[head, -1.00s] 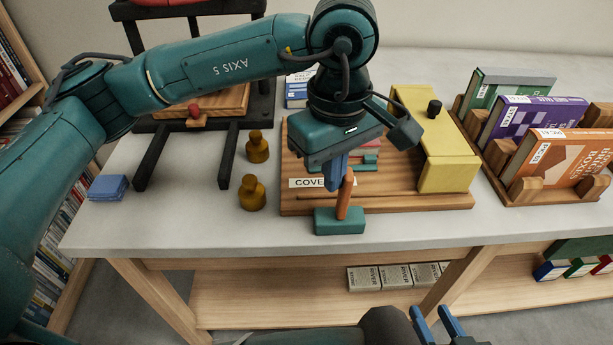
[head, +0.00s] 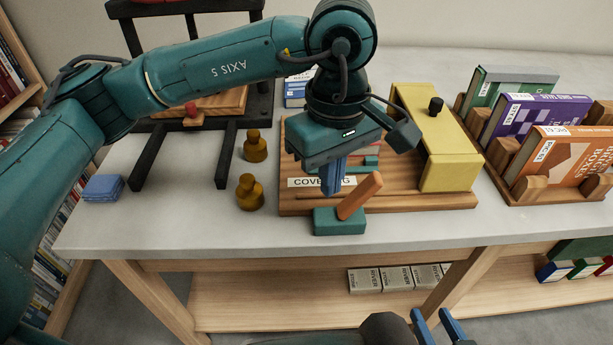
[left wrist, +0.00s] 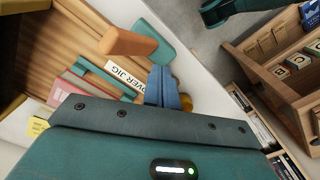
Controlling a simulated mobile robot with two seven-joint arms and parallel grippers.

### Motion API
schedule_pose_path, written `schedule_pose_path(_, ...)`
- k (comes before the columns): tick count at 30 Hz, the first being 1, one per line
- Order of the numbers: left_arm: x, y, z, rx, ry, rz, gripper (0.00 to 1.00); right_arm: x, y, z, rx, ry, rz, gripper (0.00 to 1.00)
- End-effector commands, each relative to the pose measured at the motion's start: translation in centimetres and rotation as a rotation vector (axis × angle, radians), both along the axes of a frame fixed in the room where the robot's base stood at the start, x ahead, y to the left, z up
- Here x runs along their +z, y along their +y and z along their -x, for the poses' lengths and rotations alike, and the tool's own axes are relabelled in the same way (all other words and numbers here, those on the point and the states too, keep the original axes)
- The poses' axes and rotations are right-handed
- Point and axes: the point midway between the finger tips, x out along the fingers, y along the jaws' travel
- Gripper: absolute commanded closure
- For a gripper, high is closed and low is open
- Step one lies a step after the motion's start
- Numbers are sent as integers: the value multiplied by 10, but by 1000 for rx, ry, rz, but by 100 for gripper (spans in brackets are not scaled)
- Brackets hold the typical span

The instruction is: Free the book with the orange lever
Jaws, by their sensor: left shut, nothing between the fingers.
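The orange lever (head: 360,195) rises from a teal base block (head: 339,222) at the front edge of the wooden covering board (head: 415,200). The lever leans to the right in the head view. My left gripper (head: 332,188) is shut and empty, its blue fingers pointing down just left of the lever. In the left wrist view the fingers (left wrist: 162,88) are together beside the lever (left wrist: 127,42); I cannot tell whether they touch it. Teal and red pieces (head: 370,160), perhaps the book, lie on the board, partly hidden by my gripper. My right gripper (head: 437,325) has its blue fingers apart at the bottom edge.
A yellow block with a black knob (head: 430,140) stands on the board's right side. Two brass weights (head: 250,192) stand left of the board. A wooden rack (head: 510,190) with several books is at the right. The grey tabletop's front strip is clear.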

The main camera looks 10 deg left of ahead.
Motion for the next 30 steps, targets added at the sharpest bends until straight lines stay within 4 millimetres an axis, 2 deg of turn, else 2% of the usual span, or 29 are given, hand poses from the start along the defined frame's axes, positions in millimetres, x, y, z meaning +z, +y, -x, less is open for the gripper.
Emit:
schedule_pose_path(1, -1, 1, 0, 0, -1, 0, 100, -8, 0, 3, 4, 17, 5, 64)
schedule_pose_path(7, 8, 2, 0, 0, -2, -1, 100, -4, 0, 4, 4, 20, 7, 64)
schedule_pose_path(30, 86, 2, 0, 1, -2, -1, 100, 42, 0, 2, 2, 10, 3, 64)
